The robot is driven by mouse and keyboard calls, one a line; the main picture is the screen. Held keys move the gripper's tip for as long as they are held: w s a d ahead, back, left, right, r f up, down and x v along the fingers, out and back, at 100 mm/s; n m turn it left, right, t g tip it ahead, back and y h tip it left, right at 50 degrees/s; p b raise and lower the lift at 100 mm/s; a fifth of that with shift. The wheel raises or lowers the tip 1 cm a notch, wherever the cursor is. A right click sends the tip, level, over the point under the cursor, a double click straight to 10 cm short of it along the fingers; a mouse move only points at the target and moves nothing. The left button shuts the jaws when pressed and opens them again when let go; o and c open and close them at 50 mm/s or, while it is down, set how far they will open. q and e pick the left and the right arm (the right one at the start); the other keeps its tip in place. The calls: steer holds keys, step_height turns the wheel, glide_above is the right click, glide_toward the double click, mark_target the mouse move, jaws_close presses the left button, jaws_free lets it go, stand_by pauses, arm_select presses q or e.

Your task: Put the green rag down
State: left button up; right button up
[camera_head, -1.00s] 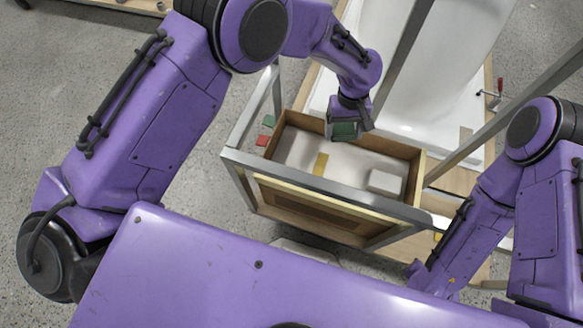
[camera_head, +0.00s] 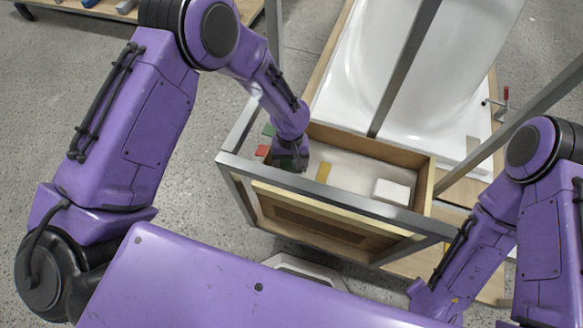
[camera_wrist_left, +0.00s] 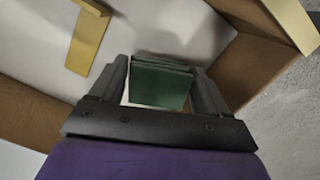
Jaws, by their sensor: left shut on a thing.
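My left gripper (camera_head: 290,160) is over the left end of the open wooden box (camera_head: 425,180) in the head view. In the left wrist view the gripper (camera_wrist_left: 162,85) is shut on the green rag (camera_wrist_left: 160,88), which sits between its two fingers above the box's white floor. The rag shows only as a dark patch under the gripper in the head view. I cannot tell whether it touches the floor of the box. My right arm is at the right edge of the head view, and its gripper is out of the picture.
A yellow piece (camera_head: 323,172) and a white block (camera_head: 391,191) lie in the box. A red piece (camera_head: 262,151) and a green piece (camera_head: 269,130) are beside its left wall. Grey metal frame bars (camera_head: 300,195) surround the box. A white bathtub shell (camera_head: 440,70) stands behind.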

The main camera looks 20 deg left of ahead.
arm_select(q)
step_height(320, 180, down, 2)
steer(key=shift+w+d+f, duration=0.1)
steer(key=shift+f, duration=0.1)
steer(key=shift+r, duration=0.1)
steer(key=o, duration=0.9)
steer(key=r+p, duration=0.1)
steer(key=r, duration=0.3)
steer(key=w+r, duration=0.1)
steer(key=r, duration=0.3)
steer(key=r+p, duration=0.1)
steer(key=r, duration=0.3)
steer(key=shift+w+a+p, duration=0.25)
steer(key=shift+w+p, duration=0.05)
